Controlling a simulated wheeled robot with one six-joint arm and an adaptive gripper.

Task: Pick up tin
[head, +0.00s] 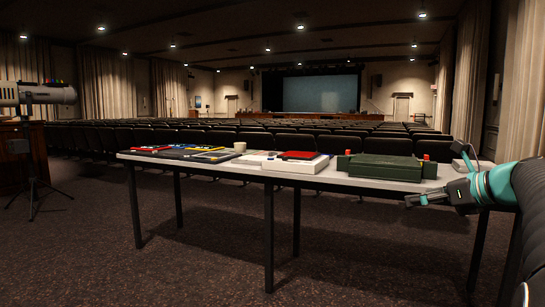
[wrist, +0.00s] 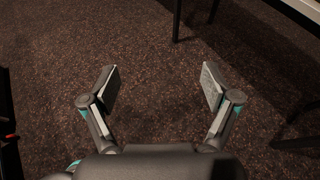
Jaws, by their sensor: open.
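A long table (head: 225,168) stands across the head view with several items on it. I cannot make out for sure which one is the tin. A dark green box (head: 380,167) sits near its right end, and a small pale cup-shaped thing (head: 240,147) stands near the middle. My gripper (head: 412,200) is at the right, near the table's right end and in front of it. In the wrist view my gripper (wrist: 161,83) is open and empty, with carpet between its fingers.
A white device with a red top (head: 297,158) and flat dark panels (head: 190,153) lie on the table. Table legs (wrist: 177,20) show in the wrist view. Rows of seats (head: 330,143) stand behind. A tripod (head: 32,180) stands at left. The front carpet is clear.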

